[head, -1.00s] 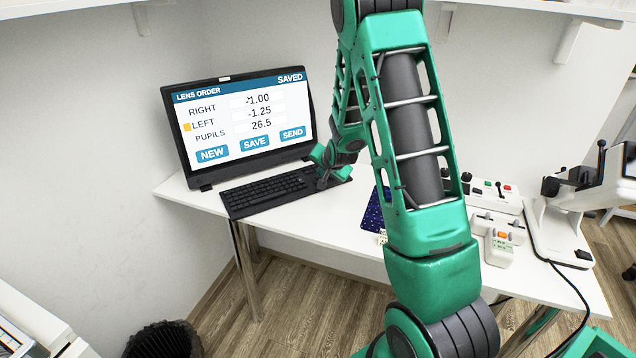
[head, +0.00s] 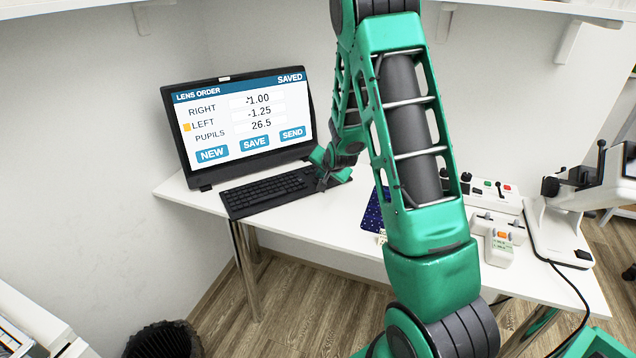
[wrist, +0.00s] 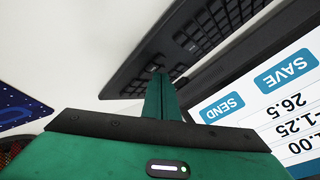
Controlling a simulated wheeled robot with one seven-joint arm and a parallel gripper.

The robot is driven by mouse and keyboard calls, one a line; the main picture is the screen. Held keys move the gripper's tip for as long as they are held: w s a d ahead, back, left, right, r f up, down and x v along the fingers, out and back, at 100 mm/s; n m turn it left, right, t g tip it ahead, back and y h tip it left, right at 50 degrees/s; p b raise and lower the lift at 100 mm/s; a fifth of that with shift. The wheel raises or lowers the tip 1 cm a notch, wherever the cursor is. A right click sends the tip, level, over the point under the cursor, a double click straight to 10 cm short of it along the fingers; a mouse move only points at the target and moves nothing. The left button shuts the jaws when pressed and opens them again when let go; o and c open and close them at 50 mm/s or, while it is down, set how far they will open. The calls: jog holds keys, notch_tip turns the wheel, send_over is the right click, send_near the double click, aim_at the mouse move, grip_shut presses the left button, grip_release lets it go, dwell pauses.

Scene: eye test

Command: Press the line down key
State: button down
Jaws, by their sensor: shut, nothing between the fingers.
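The black keyboard (head: 262,192) lies on the white desk in front of the monitor (head: 245,115). The screen reads LENS ORDER and SAVED, with an orange marker beside the LEFT row. My gripper (head: 322,181) is shut and empty, pointing down at the right end of the keyboard. In the wrist view its closed fingertips (wrist: 159,76) are over or on the keys near one end of the keyboard (wrist: 185,40). The line down key cannot be told apart; key labels are too small to read and the fingers cover some keys. Contact with a key cannot be told.
Right of the keyboard a dark blue patterned item (head: 373,212) lies partly behind my arm. A white control box (head: 490,192) and a white instrument (head: 560,225) stand farther right. The desk (head: 300,222) in front of the keyboard is clear.

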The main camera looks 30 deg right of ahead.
jog(key=shift+f, duration=0.45)
dwell(0.8)
jog(key=shift+r, duration=0.9)
jog(key=shift+r, duration=2.5)
